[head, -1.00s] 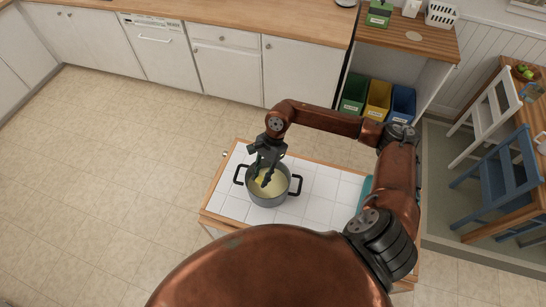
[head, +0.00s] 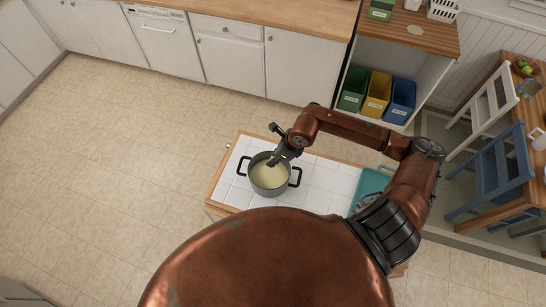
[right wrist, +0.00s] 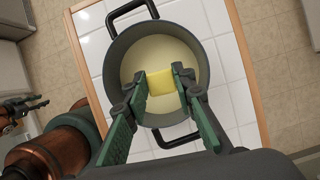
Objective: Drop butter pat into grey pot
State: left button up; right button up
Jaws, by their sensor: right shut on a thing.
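The grey pot (head: 270,191) stands on the white-tiled table (head: 328,180) with its two black handles out to the sides. It holds a pale yellow, creamy content. My right gripper (head: 275,160) is over the pot's far rim. In the right wrist view the yellow butter pat (right wrist: 161,82) sits between the fingertips of my right gripper (right wrist: 164,95), over the pot's opening (right wrist: 117,62). The right gripper is shut on the butter pat. How high the pat is above the contents is hard to tell. My left gripper is not in the head view.
A teal board (head: 371,187) lies on the table's right end, by my right arm. Three bins, including a yellow one (head: 377,94), stand under the far counter. Blue and white chairs (head: 499,160) stand at the right. The floor on the left is clear.

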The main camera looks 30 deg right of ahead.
notch_tip(320, 180, down, 5)
jog(key=shift+r+b, duration=0.2)
jog(key=shift+b, duration=0.85)
jog(key=o, duration=1)
jog(key=shift+r, duration=0.15)
jog(key=v, duration=1.1)
jog(key=shift+s+d+r, duration=0.15)
jog(key=shift+r, duration=0.15)
